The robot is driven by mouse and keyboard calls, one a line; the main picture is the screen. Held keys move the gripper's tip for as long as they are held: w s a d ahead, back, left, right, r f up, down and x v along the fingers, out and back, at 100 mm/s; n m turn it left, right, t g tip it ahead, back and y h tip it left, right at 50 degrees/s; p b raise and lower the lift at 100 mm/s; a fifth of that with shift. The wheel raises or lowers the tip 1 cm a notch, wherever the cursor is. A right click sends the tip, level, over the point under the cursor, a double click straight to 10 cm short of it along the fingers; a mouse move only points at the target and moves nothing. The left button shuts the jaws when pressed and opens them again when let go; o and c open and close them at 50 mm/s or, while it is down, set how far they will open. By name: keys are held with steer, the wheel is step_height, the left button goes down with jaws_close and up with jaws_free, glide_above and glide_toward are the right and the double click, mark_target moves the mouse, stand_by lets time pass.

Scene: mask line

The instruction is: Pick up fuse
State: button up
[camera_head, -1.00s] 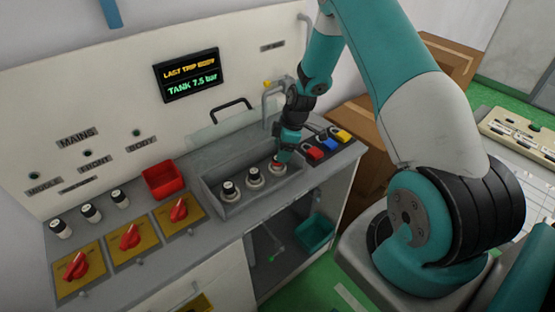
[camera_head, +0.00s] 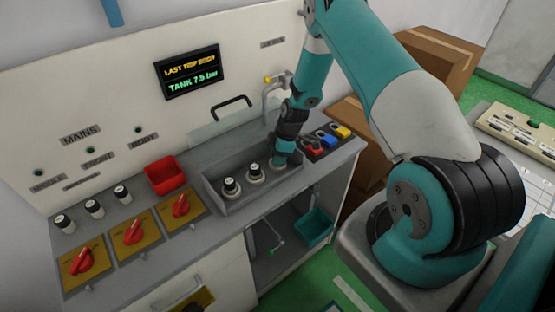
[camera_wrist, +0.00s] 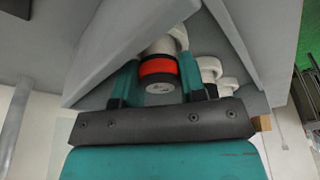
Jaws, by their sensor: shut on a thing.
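My gripper (camera_head: 282,166) is low over the right end of the grey tray (camera_head: 217,205) on the counter. In the wrist view, my gripper (camera_wrist: 156,82) has its teal fingers on either side of a fuse (camera_wrist: 158,68) with a red band and a pale end, and is shut on it. This fuse is hidden behind the gripper in the head view. Two more black and white fuses stand in the tray, a left one (camera_head: 230,187) and a middle one (camera_head: 254,172). They show beside the fingers in the wrist view, without red bands visible.
Several loose fuses (camera_head: 94,208) stand at the counter's left, behind red rotary switches (camera_head: 133,231). A red bin (camera_head: 165,177) is left of the tray. A tap (camera_head: 271,98) rises behind my gripper. Coloured blocks (camera_head: 326,139) lie to its right.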

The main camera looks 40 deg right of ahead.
steer(key=shift+r, duration=0.15)
steer(key=shift+r+b, duration=1.2)
steer(key=shift+r, duration=0.35)
steer(key=s+b, duration=0.1)
steer(key=s, duration=0.5)
steer(key=s+b, duration=0.2)
steer(key=s, duration=0.4)
steer(key=s+b, duration=0.2)
steer(key=s, duration=0.4)
steer(key=shift+d+r, duration=0.1)
steer(key=shift+d, duration=0.2)
